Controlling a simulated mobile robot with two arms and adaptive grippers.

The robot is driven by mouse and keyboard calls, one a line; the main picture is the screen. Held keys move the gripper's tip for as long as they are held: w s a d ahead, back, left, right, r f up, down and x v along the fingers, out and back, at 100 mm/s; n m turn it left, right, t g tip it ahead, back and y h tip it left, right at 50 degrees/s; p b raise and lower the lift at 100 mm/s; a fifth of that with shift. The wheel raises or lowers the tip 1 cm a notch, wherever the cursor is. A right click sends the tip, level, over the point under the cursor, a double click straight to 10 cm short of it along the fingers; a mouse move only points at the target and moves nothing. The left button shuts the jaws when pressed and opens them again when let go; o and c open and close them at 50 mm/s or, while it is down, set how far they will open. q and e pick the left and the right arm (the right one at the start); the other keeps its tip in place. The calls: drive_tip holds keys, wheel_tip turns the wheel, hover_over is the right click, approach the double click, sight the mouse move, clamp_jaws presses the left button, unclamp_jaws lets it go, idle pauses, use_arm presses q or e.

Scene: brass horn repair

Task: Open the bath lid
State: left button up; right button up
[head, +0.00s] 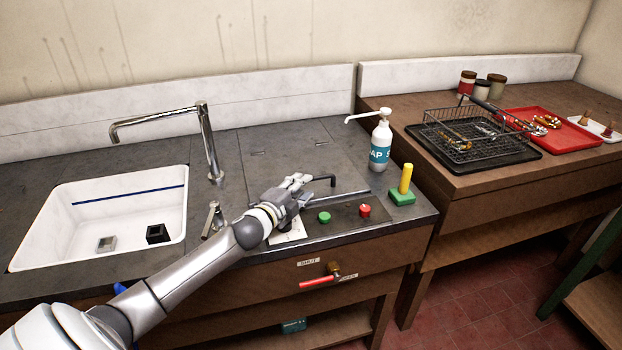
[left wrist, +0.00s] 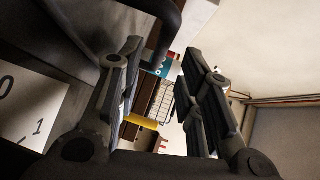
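The bath lid (head: 300,150) is a dark flat panel in the grey counter, lying level with it. Its dark bar handle (head: 322,178) stands at the lid's front side. My left gripper (head: 300,180) is low over the front of the lid, just left of the handle. In the left wrist view, the fingers of my left gripper (left wrist: 160,75) are apart, and the dark curved handle (left wrist: 168,25) shows close to the fingertips. I cannot tell whether they touch it. My right gripper is in neither view.
A green button (head: 324,217) and a red knob (head: 365,210) sit in front of the lid. A soap bottle (head: 380,145) and a green block with a yellow peg (head: 403,190) stand right. The white sink (head: 60,225) and tap (head: 210,145) are left.

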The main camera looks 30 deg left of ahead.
use_arm(q)
drive_tip(key=shift+w+a+f, duration=0.1)
drive_tip(key=shift+w+f, duration=0.05)
drive_tip(key=shift+w, duration=0.85)
drive_tip(key=shift+w+a+f, duration=0.1)
drive_tip(key=shift+w+f, duration=0.05)
drive_tip(key=shift+w, duration=0.8)
drive_tip(key=shift+w+f, duration=0.15)
drive_tip(key=shift+w, duration=0.85)
clamp_jaws()
